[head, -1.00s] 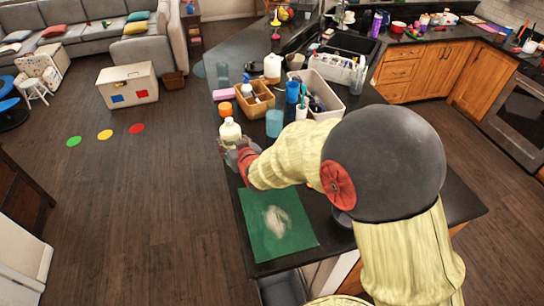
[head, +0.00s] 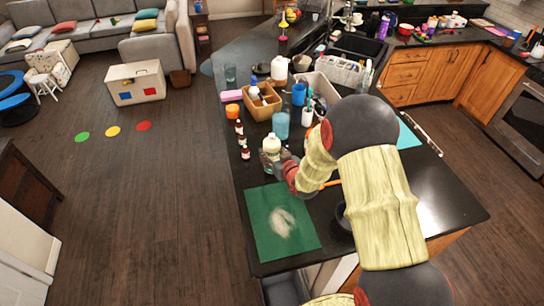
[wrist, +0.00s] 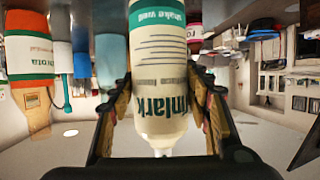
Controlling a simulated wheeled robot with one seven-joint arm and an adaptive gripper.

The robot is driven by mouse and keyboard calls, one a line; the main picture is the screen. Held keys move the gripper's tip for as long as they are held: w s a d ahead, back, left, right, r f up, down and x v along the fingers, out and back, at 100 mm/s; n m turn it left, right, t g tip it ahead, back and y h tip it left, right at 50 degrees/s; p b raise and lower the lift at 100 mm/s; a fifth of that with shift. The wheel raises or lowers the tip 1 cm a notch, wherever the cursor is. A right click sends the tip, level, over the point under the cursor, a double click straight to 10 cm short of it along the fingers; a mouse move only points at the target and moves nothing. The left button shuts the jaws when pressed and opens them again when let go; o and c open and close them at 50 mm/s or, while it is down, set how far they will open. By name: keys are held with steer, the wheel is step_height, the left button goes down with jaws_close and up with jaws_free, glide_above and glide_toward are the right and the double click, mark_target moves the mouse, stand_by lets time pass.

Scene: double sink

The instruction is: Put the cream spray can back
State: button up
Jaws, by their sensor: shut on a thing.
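The cream spray can (head: 271,146) is a pale can with a teal lower band and printed text. It stands roughly upright above the dark counter, just behind the green mat. My gripper (head: 282,162) is shut on it from the right side. In the wrist view, which is upside down, the can (wrist: 158,85) sits between both fingers of my gripper (wrist: 162,108), with its nozzle end toward the bottom. Its base runs to the top edge of that view, so I cannot tell whether it touches the counter.
Several small dark bottles (head: 242,140) stand left of the can. A blue cup (head: 281,125), a wooden caddy (head: 262,110) and a white bin (head: 322,88) are behind it. A green mat (head: 262,235) with a pale patch lies in front. An orange stick (head: 330,184) lies to the right.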

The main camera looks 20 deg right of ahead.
steer(key=shift+f, duration=1)
steer(key=shift+w+f, duration=0.1)
steer(key=shift+f, duration=0.05)
steer(key=o, duration=1.5)
steer(key=shift+o, duration=0.4)
